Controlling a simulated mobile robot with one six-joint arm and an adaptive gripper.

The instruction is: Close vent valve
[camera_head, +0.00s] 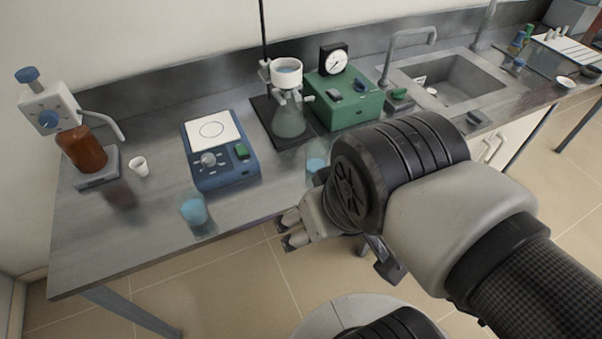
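No part is clearly recognisable as the vent valve at this size. A green box with a round gauge (335,62) on top stands at the back middle of the bench; it looks like a pump unit (365,108). It carries a small dark blue part (334,95) and another small dark part (360,85). A filter flask (289,120) with a white funnel (286,72) stands just left of it on a dark stand base. My gripper (291,230) is in front of the bench's front edge, apart from the pump and flask. Its finger spacing is unclear, and nothing is visibly held.
A blue stirrer (225,170), a blue-filled beaker (195,212), a white cup (138,166) and a brown dispenser bottle (82,150) stand on the left. Another blue-filled glass (316,165) is close to my wrist. A sink (455,82) lies at right.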

